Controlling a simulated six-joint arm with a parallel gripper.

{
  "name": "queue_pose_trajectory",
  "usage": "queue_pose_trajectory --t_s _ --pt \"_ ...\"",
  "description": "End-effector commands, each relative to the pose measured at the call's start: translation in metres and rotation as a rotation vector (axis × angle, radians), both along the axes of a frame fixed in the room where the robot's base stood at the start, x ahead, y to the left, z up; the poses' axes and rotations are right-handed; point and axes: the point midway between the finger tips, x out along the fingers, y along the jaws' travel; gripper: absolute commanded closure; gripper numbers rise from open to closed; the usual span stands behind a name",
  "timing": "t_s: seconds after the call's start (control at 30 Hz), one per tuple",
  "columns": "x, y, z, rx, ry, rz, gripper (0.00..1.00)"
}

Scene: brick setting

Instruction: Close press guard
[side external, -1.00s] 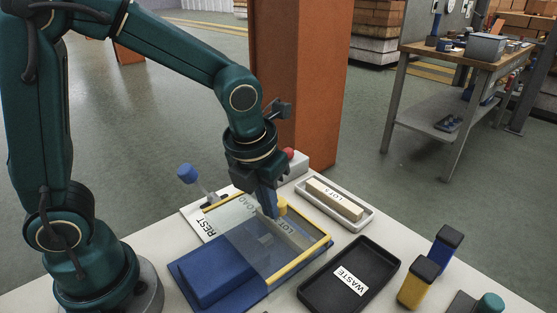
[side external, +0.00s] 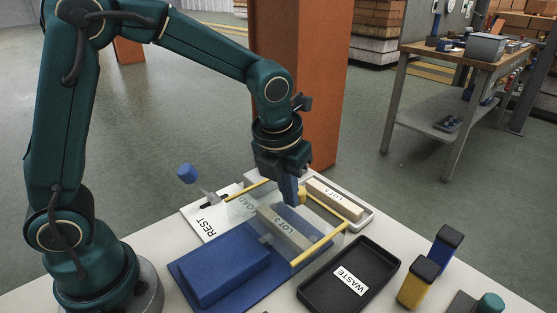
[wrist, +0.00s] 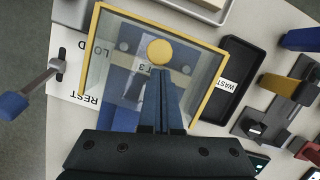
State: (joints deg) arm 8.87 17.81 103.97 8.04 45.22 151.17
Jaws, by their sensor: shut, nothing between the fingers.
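The press guard (side external: 318,248) is a clear panel with yellow edge bars. It also shows in the wrist view (wrist: 217,92). It lies over a pale block marked LOT (side external: 283,231), beside the blue press body (side external: 222,272). A round yellow knob (wrist: 159,51) stands on the guard. My gripper (side external: 300,198) is shut and empty, its fingertips (wrist: 158,72) right beside the knob. I cannot tell whether they touch it. The fingers partly hide the knob in the side view.
A blue-handled lever (side external: 187,174) stands at the plate marked REST (side external: 206,226). A white tray (side external: 368,222) holds a pale LOT bar. A black WASTE tray (side external: 375,252) lies to the right. Yellow (side external: 418,283) and blue (side external: 443,248) upright pieces stand beyond it.

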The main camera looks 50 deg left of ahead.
Motion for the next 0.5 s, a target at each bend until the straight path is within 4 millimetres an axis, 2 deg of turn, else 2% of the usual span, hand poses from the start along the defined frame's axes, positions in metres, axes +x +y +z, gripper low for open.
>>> queue_pose_trajectory --t_s 0.23,0.5 --pt "-0.035 -0.009 -0.001 -0.001 0.011 -0.002 1.0" --pt "-0.045 -0.012 0.048 -0.002 0.005 0.0 1.0"
